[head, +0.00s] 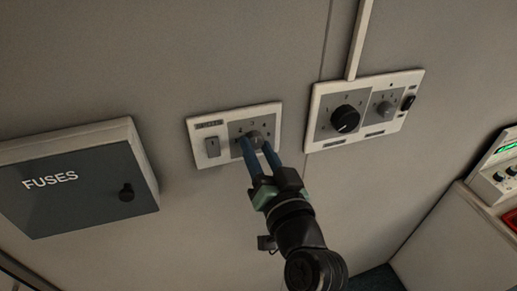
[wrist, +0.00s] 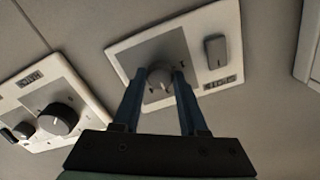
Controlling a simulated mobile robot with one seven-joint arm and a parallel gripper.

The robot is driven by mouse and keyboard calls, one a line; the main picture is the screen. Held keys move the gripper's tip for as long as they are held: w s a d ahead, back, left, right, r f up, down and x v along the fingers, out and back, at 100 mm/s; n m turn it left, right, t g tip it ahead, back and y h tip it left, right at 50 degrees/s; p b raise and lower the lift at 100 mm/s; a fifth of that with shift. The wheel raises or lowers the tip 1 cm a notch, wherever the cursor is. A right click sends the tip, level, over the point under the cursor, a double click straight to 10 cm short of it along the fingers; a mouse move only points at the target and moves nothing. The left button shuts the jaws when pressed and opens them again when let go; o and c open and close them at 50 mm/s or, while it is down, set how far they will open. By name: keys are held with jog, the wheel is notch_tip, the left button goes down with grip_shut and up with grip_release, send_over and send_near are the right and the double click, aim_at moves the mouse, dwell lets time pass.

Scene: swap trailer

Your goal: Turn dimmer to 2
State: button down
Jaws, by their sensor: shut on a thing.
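The dimmer knob (head: 255,137) is a small grey round knob on a grey square of a white wall plate (head: 223,158), with numbers printed around it. A rocker switch (head: 212,147) sits left of it on the same plate. My gripper (head: 260,146) has its two blue fingers on either side of the knob and is shut on it. In the wrist view the knob (wrist: 159,75) shows between the fingertips. I cannot read which number the knob points to.
Another white plate (head: 316,145) to the right carries a larger black knob (head: 345,119), a small grey knob (head: 384,109) and a black switch (head: 408,103). A dark FUSES box (head: 80,190) juts out at left. A console (head: 500,180) stands at far right.

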jog(key=shift+f+n+b, duration=0.15)
jog(key=shift+n+b, duration=0.15)
jog(key=shift+b, duration=0.75)
jog(key=n+b, duration=0.2)
jog(key=b, duration=0.1)
jog(key=shift+f+n, duration=0.15)
jog(key=shift+n, duration=0.15)
jog(key=n+b, duration=0.4)
jog(key=b, duration=0.1)
jog(key=shift+d, duration=0.1)
jog(key=shift+r+n+b, duration=0.2)
jog(key=shift+n+b, duration=0.35)
jog(key=shift+n, duration=0.15)
jog(key=shift+r, duration=0.1)
jog(key=shift+c, duration=2.2)
grip_release()
